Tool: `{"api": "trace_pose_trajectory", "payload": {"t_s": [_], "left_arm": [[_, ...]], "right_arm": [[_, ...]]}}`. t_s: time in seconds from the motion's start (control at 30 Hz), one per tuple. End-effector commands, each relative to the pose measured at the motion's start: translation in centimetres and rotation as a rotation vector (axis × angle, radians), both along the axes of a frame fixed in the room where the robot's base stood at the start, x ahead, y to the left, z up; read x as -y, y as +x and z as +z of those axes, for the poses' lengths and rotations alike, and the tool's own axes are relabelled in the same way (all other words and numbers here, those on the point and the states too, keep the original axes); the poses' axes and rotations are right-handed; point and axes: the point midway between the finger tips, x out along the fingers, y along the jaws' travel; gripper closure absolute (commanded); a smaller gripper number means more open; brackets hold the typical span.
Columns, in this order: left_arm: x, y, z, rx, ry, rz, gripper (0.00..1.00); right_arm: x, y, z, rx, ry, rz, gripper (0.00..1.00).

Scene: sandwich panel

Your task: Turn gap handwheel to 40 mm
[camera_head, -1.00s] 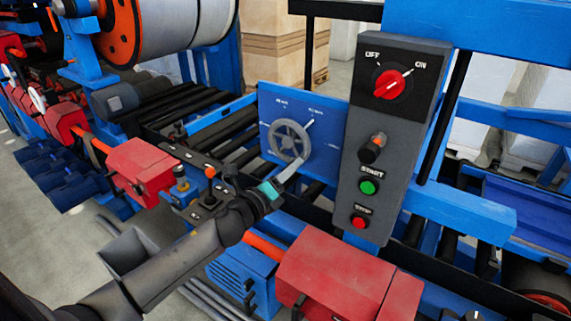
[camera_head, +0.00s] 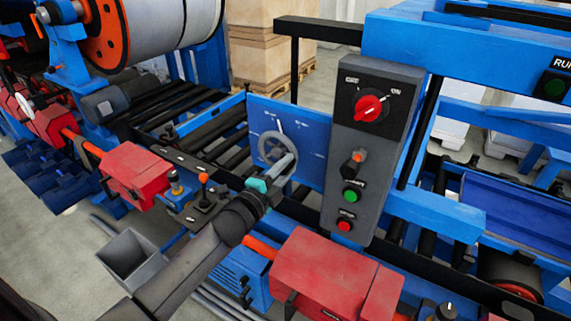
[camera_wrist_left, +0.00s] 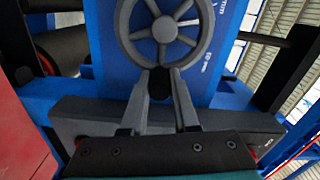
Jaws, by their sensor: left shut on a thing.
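The gap handwheel (camera_head: 262,147) is a grey spoked wheel on a blue panel (camera_head: 316,142) with white scale marks, too small to read surely. A white pointer (camera_head: 281,126) above the wheel points nearly straight up, between the left and right marks. My left gripper (camera_head: 282,164) is at the lower right of the wheel and hides part of the rim. In the left wrist view, the fingers (camera_wrist_left: 159,84) are shut around a dark piece at the rim of the handwheel (camera_wrist_left: 124,38). My right gripper is not in view.
A grey control box (camera_head: 372,150) with a red OFF/ON knob, an orange-tipped switch, and green and red buttons stands just right of the wheel. Red motor housings (camera_head: 320,275) lie below. A small joystick panel (camera_head: 203,205) is left of my arm.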

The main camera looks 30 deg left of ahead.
Motion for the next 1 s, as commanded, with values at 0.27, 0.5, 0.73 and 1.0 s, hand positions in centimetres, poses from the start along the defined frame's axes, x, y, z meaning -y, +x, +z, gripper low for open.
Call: {"api": "trace_pose_trajectory", "payload": {"t_s": [0.27, 0.5, 0.73, 1.0], "left_arm": [[-0.1, 0.1, 1.3, -0.005, -0.157, -0.001, 1.00], [-0.2, 0.1, 1.5, -0.009, -0.218, -0.001, 1.00], [-0.3, 0.1, 1.6, -0.010, -0.229, -0.001, 1.00], [-0.3, 0.1, 1.6, -0.008, -0.227, -0.001, 0.69]], "right_arm": [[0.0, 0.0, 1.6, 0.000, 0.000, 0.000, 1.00], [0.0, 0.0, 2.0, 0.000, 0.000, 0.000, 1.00], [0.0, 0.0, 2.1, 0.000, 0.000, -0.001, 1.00], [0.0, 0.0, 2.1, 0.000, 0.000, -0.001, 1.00]]}}
